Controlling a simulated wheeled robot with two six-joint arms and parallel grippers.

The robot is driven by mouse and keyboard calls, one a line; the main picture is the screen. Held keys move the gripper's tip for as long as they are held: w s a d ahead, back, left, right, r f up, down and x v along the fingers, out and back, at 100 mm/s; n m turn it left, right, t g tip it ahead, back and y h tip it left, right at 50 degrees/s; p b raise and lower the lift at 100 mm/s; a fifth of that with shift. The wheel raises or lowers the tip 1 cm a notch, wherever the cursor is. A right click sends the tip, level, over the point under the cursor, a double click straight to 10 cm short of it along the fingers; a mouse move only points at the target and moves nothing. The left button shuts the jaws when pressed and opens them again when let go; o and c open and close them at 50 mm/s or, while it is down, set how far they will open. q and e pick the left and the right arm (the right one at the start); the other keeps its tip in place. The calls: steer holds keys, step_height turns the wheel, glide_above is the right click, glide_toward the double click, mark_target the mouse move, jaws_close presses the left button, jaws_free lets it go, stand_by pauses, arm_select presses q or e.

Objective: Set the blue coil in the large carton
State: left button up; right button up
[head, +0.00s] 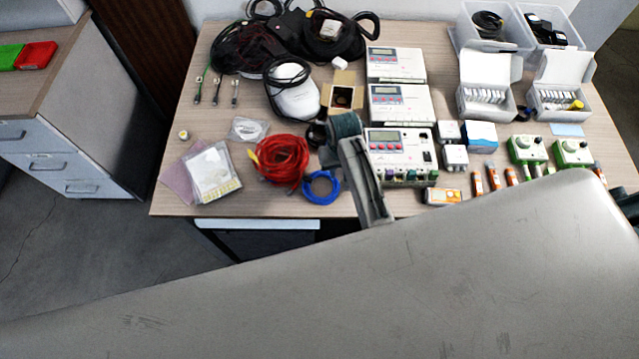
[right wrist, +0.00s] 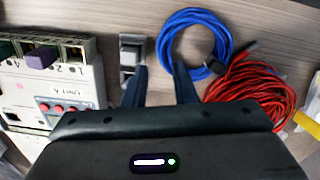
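The blue coil (head: 308,193) lies flat near the front edge of the table, just right of and below the red coil. In the right wrist view the blue coil (right wrist: 222,32) is a loose ring beyond the fingertips. My right gripper (head: 327,152) is above the table behind the blue coil, partly hidden by its own arm. In the right wrist view my right gripper (right wrist: 160,75) has its fingers apart with nothing between them. A brown open carton (head: 345,77) stands behind the gripper. I cannot tell whether it is the large carton. My left gripper is not in view.
The red coil (head: 282,160) lies close beside the blue coil. White instruments (head: 400,140) stand to the right. Two open white boxes (head: 490,108) and clear bins (head: 490,35) are at the back right. My grey arm covers the lower right foreground.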

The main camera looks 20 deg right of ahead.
mark_target(337, 183)
steer(key=shift+f, duration=0.7)
steer(key=shift+a+f+p, duration=0.15)
steer(key=shift+f+p, duration=0.5)
step_height(337, 183, down, 3)
steer(key=shift+f+p, duration=0.1)
steer(key=shift+p, duration=0.45)
steer(key=shift+w+f, duration=0.1)
steer(key=shift+f, duration=0.3)
jaws_close()
